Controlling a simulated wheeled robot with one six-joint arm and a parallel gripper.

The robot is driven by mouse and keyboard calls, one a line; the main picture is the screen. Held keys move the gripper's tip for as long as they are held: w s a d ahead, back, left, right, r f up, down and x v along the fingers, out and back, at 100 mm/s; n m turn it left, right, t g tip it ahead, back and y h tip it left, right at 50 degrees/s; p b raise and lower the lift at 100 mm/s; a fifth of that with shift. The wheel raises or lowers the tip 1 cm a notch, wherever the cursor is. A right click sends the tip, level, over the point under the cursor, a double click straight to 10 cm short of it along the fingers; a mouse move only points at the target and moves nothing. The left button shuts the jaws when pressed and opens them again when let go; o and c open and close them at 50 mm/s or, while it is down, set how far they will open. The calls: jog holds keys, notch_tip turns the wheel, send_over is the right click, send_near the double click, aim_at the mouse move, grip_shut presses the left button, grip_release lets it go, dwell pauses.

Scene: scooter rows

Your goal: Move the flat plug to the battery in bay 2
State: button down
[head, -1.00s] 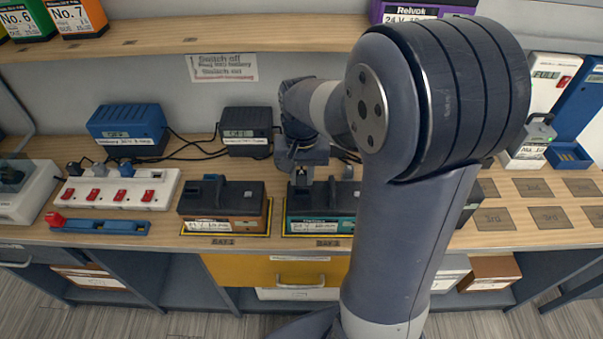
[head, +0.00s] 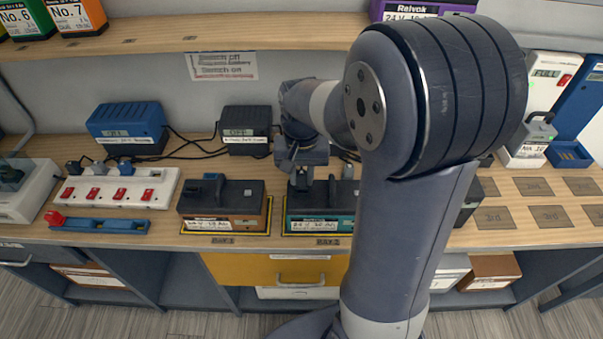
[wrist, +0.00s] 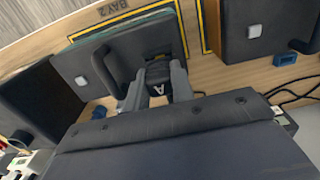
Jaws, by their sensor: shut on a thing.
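The battery in bay 2 (head: 318,213) has a dark top and a teal front, and stands in a yellow-outlined bay. My gripper (head: 302,181) is at the back of this battery. In the wrist view my gripper (wrist: 160,88) is shut on a dark plug (wrist: 158,72) marked with a letter A. The plug is at the edge of the battery (wrist: 150,42), beside its black handle. I cannot tell whether the plug is seated, as the fingers and the battery hide the contact. My arm hides the right part of the bay 2 battery in the head view.
The bay 1 battery (head: 222,213) stands to the left, with a power strip (head: 117,190) with red switches beyond it. Two chargers, one blue (head: 128,125) and one black (head: 246,128), stand behind with loose black cables.

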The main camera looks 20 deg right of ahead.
jog(key=shift+f+b, duration=0.5)
jog(key=shift+f, duration=0.25)
jog(key=c, duration=1.1)
grip_release()
jog(key=shift+r, duration=0.1)
notch_tip(320, 180, up, 11)
jog(key=shift+f, duration=0.15)
notch_tip(320, 180, down, 11)
jog(key=shift+r, duration=0.45)
jog(key=shift+f, duration=0.15)
